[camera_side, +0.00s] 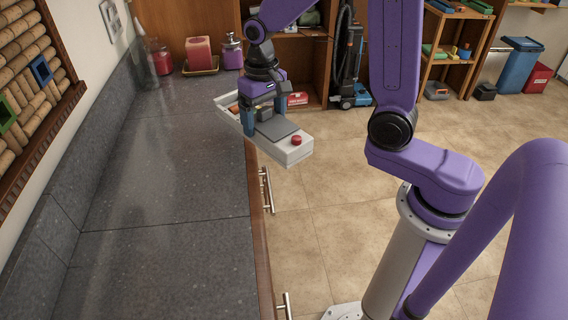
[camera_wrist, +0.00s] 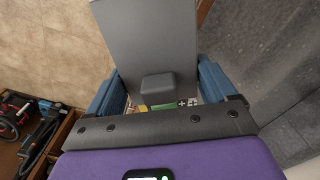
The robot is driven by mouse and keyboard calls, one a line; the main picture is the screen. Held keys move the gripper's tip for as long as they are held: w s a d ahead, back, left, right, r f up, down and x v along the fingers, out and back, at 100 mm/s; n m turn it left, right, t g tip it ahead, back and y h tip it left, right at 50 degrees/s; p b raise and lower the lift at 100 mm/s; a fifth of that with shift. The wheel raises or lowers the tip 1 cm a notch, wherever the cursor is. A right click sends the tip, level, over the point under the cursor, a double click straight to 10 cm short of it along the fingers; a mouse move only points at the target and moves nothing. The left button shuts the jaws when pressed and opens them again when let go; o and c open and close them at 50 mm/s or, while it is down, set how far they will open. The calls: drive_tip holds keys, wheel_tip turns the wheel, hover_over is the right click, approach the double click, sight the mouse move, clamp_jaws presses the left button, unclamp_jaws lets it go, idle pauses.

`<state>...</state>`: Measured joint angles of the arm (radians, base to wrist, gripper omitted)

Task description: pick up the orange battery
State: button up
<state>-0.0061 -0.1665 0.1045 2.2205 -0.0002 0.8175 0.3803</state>
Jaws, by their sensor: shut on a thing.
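My gripper (camera_side: 265,120) has its blue fingers on the two long sides of a pale box (camera_side: 293,153) and is shut on it. The box has a grey flat cover and a red round knob at its right end. A small orange piece (camera_side: 234,108) shows at its left end; I cannot tell if it is the orange battery. In the wrist view the grey cover (camera_wrist: 150,45) lies between the fingers (camera_wrist: 160,92). A green strip with plus-shaped marks (camera_wrist: 164,106) shows below a dark block, partly hidden by my gripper.
The box is at the right edge of the dark stone counter (camera_side: 160,200), which is mostly clear. A red candle on a tray (camera_side: 200,68) and a purple jar (camera_side: 232,52) stand at the back. Drawer handles (camera_side: 267,190) stick out below the edge. A vacuum cleaner (camera_side: 350,65) stands behind.

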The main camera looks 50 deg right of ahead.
drive_tip(key=d, duration=0.1)
drive_tip(key=w+d+f+n, duration=0.1)
drive_tip(key=d, duration=0.1)
drive_tip(key=w+d+f+n, duration=0.1)
drive_tip(key=shift+d+f, duration=0.2)
drive_tip(key=shift+d, duration=0.15)
